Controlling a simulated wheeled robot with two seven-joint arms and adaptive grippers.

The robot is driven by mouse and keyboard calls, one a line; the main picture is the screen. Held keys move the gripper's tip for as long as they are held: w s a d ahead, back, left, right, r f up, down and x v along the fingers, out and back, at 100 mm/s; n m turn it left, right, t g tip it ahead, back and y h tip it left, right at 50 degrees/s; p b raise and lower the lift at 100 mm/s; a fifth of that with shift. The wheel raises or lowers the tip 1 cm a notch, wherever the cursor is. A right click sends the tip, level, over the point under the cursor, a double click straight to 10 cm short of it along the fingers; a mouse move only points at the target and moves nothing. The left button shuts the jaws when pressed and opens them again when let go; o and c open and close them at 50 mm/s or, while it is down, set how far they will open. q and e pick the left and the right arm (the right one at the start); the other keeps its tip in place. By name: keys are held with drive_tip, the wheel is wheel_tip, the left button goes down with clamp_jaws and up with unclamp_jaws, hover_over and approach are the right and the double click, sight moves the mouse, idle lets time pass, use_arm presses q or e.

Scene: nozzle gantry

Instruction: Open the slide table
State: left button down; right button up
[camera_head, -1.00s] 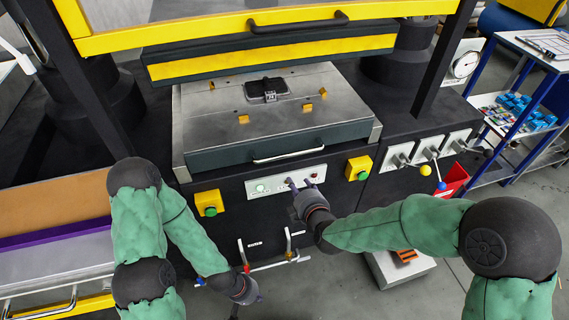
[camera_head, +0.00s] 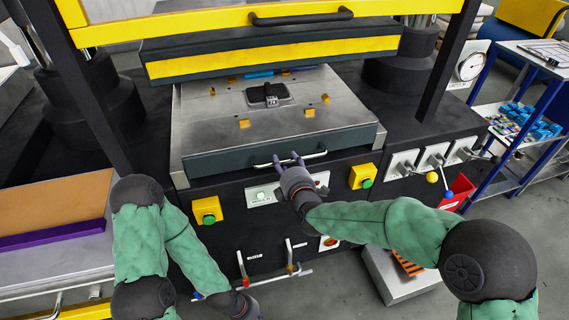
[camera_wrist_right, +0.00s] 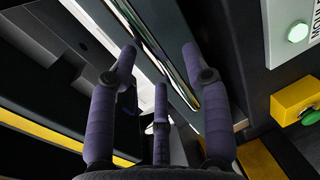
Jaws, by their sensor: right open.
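The slide table (camera_head: 225,128) is a wide metal plate with a dark grey front, under the raised yellow-striped press. A chrome bar handle (camera_head: 313,156) runs along its front face. My right gripper (camera_head: 287,159) is open, its fingertips at the handle's middle in the head view. In the right wrist view, the spread purple fingers of my right gripper (camera_wrist_right: 160,62) reach toward the shiny handle bar (camera_wrist_right: 176,62); I cannot tell whether they touch it. My left gripper (camera_head: 243,306) hangs low near the lever bar; its fingers are too unclear to judge.
Yellow button boxes (camera_head: 207,210) and (camera_head: 362,176) flank a white control panel (camera_head: 262,194) below the slide table. Levers with coloured knobs (camera_head: 432,177) stand at right. A horizontal lever bar (camera_head: 268,279) sits low in front. A blue-framed shelf cart (camera_head: 510,125) is at far right.

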use_arm(q)
drive_tip(key=shift+f, duration=0.35)
use_arm(e)
drive_tip(key=shift+x, duration=1.05)
clamp_jaws()
